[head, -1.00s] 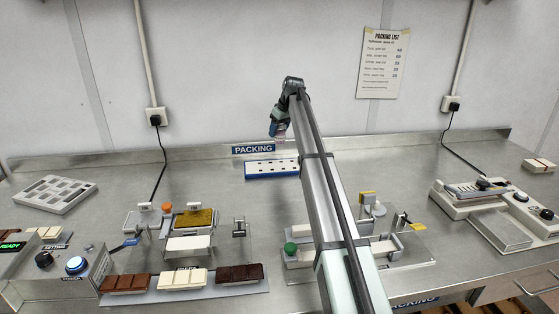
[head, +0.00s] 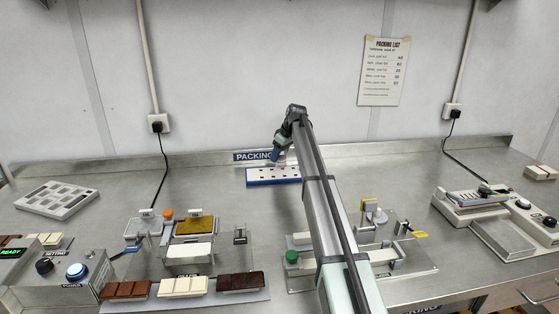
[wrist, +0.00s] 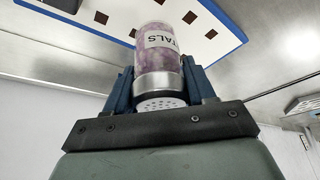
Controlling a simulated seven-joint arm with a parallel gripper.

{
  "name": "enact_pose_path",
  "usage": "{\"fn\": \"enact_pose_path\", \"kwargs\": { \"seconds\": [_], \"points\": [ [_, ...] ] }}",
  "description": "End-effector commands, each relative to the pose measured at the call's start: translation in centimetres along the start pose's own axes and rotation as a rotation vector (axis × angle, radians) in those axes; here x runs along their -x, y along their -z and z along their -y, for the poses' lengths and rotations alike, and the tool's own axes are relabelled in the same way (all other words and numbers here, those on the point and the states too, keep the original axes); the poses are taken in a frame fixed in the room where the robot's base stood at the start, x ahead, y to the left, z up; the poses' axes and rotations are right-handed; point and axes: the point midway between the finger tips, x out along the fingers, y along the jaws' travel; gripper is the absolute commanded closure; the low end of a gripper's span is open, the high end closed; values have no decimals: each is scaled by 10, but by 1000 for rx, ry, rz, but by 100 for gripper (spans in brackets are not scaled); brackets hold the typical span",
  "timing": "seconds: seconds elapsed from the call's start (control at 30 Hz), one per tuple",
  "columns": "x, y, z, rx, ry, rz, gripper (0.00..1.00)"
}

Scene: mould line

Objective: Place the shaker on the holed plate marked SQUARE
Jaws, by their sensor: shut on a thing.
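My gripper (wrist: 159,70) is shut on the shaker (wrist: 156,60), a clear jar with purple contents, a silver perforated cap and a white label ending in "TALS". The cap end points toward the wrist camera. In the head view my gripper (head: 281,154) is low over the holed plate (head: 273,183), white-topped with blue sides, at the back middle of the bench. The shaker is small and unclear there, so I cannot tell whether it touches the plate. The plate also shows in the wrist view (wrist: 118,12), with square holes beyond the shaker. No SQUARE marking is readable.
A PACKING sign (head: 252,156) stands behind the plate, partly covered by my arm. Chocolate bars (head: 184,287) lie at the front left, and a grey mould (head: 56,200) lies at the far left. A sealer-like machine (head: 478,204) stands right. The bench left of the plate is clear.

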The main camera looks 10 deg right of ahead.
Motion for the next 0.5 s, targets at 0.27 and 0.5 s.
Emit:
{"fn": "enact_pose_path", "kwargs": {
  "seconds": [0.27, 0.5],
  "points": [
    [-24, -10, 0, 0, 0, 0, 79],
    [-24, -10, 0, 0, 0, 0, 79]
  ]
}}
